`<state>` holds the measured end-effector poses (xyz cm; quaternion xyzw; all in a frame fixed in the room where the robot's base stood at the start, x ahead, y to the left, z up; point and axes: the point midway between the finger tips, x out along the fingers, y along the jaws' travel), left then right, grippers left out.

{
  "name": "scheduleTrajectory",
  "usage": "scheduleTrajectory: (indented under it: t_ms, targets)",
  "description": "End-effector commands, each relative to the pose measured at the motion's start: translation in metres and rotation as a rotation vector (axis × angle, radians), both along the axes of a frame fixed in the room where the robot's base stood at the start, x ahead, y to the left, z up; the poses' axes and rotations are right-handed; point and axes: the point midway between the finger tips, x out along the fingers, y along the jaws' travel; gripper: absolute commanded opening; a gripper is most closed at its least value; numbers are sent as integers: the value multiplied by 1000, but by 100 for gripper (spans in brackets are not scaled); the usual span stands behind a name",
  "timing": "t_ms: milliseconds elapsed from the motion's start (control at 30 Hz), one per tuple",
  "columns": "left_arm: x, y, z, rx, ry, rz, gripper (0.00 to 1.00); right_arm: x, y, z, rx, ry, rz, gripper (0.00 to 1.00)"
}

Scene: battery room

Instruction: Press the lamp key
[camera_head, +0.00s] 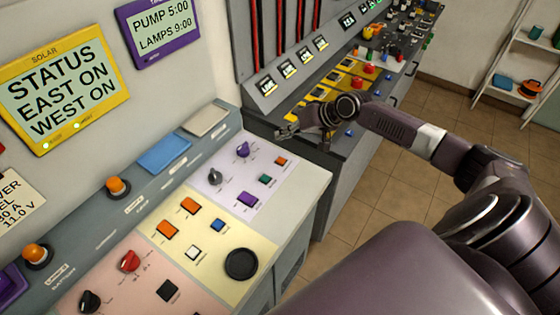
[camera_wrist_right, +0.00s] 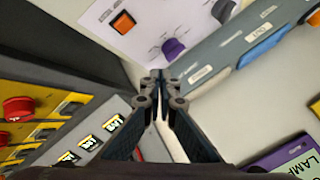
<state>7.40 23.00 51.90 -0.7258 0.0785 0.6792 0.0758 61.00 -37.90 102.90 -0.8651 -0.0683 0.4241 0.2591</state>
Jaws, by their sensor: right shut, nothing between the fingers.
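My right gripper (camera_head: 284,132) is shut and empty, held above the far right corner of the lilac panel (camera_head: 226,178). In the right wrist view its fingertips (camera_wrist_right: 159,76) meet beside the panel's edge. The lilac panel carries an orange key (camera_head: 281,161), a green key (camera_head: 265,180), a purple key (camera_head: 247,200), a purple knob (camera_head: 243,149) and a grey knob (camera_head: 215,176). The orange key (camera_wrist_right: 122,22) and purple knob (camera_wrist_right: 173,47) also show in the right wrist view. I cannot read which key is the lamp key. My left gripper is out of view.
A purple-framed display (camera_head: 161,30) reads PUMP 5:00 and LAMPS 9:00. A yellow-framed status display (camera_head: 64,87) hangs to its left. The console has a cream section (camera_head: 205,262) and a pink section. A second console (camera_head: 345,85) with red buttons stands behind my right arm.

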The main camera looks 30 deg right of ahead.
Motion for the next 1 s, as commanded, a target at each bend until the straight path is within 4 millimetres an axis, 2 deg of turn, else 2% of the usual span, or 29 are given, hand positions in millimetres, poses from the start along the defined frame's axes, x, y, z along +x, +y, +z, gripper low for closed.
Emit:
scheduleTrajectory:
  t_ms: [33,100,200,400,600,1000]
  targets:
    - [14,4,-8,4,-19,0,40,0,0,-9,-1,0,-1,0]
    - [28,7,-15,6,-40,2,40,0,0,-18,-1,1,0,0]
    - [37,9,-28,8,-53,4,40,0,0,-31,-1,0,0,0]
    - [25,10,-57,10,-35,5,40,0,-1,-58,-2,0,0,0]
    - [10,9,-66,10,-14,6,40,0,0,-76,1,0,-1,0]
    - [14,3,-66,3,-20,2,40,0,0,-79,0,0,0,0]
